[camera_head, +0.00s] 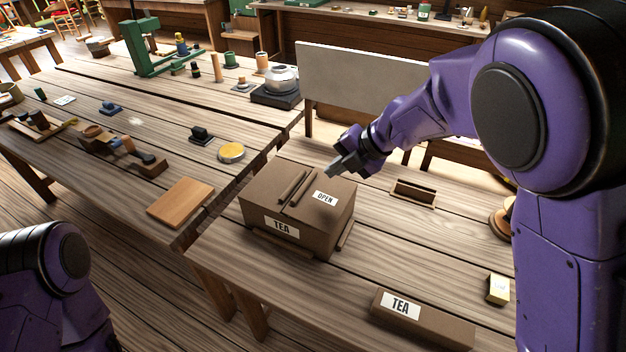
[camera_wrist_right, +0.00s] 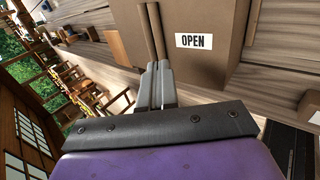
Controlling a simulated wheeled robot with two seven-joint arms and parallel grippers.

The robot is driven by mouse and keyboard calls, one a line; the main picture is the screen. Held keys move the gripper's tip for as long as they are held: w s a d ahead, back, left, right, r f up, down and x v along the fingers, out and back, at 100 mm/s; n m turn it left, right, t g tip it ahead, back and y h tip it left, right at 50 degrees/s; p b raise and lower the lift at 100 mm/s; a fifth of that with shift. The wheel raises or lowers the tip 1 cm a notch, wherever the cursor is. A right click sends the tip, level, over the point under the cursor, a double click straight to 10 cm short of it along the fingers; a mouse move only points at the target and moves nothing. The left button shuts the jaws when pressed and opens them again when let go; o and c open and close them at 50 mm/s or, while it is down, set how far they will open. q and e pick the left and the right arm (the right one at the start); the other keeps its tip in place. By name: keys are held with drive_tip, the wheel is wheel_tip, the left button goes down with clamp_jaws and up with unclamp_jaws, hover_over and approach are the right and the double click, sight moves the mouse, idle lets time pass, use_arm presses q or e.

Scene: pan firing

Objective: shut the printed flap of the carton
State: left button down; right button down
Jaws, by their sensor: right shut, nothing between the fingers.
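The brown carton (camera_head: 262,209) stands on the near table with a TEA label on its front. Its printed flap (camera_head: 319,208), marked OPEN, looks down and about level with the top. Two raised strips (camera_head: 297,188) run side by side along the middle of the top. The flap (camera_wrist_right: 198,68) and strips also show in the right wrist view. My right gripper (camera_head: 334,170) is shut and empty, at the carton's far right edge; its fingertips (camera_wrist_right: 157,68) appear close to the strip ends. Contact is unclear. My left gripper is out of view.
A smaller TEA box (camera_head: 432,325) lies at the table's front. A wooden holder (camera_head: 414,192) and a yellow block (camera_head: 498,290) are to the right. A wooden board (camera_head: 181,201) lies on the left table. Bare tabletop lies between the carton and the yellow block.

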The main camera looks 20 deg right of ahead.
sight(307, 186)
drive_tip(key=p+x, duration=0.1)
drive_tip(key=x, duration=0.7)
drive_tip(key=shift+w+a+f, duration=0.15)
drive_tip(key=shift+f, duration=0.1)
